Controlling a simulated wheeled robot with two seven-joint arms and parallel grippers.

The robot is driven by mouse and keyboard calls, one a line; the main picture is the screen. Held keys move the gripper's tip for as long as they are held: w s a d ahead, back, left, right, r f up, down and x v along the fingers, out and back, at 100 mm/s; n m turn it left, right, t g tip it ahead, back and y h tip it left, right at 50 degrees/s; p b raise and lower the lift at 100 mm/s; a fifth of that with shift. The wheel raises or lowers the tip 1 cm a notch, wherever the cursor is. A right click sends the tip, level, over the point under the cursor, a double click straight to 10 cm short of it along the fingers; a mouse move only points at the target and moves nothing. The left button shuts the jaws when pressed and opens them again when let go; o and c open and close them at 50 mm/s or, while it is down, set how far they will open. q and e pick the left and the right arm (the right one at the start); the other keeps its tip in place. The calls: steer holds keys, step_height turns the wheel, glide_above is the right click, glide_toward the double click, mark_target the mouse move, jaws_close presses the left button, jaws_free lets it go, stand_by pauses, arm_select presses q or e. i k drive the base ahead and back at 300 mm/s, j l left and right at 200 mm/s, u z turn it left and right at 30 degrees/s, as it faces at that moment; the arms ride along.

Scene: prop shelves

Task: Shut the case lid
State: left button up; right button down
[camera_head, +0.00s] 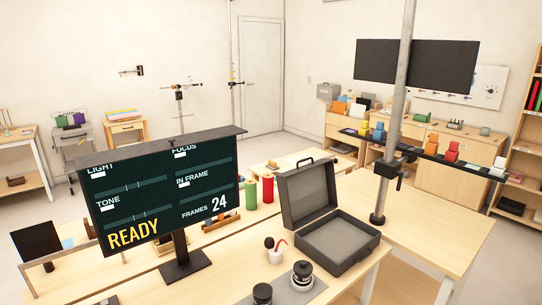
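A dark grey case (335,247) stands open on the wooden table, right of the middle in the head view. Its lid (308,191) stands raised at the back, leaning slightly, with a black handle on its top edge. The case's lined inside looks empty. Neither of my grippers shows in this view.
A monitor (165,190) reading READY stands at the left of the table. A white cup (275,256) and dark round jars (302,273) stand in front of the case. A metal pole (391,150) rises right of it. Red and green cylinders (251,196) stand behind. Bare tabletop (440,232) lies right.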

mark_target(307, 192)
steer(key=i+l+u, duration=0.25)
steer(key=l+u, duration=0.25)
steer(key=i+l+u, duration=0.25)
steer(key=l, duration=0.2)
steer(key=l+u, duration=0.25)
steer(key=i+l, duration=0.05)
steer(key=l, duration=0.05)
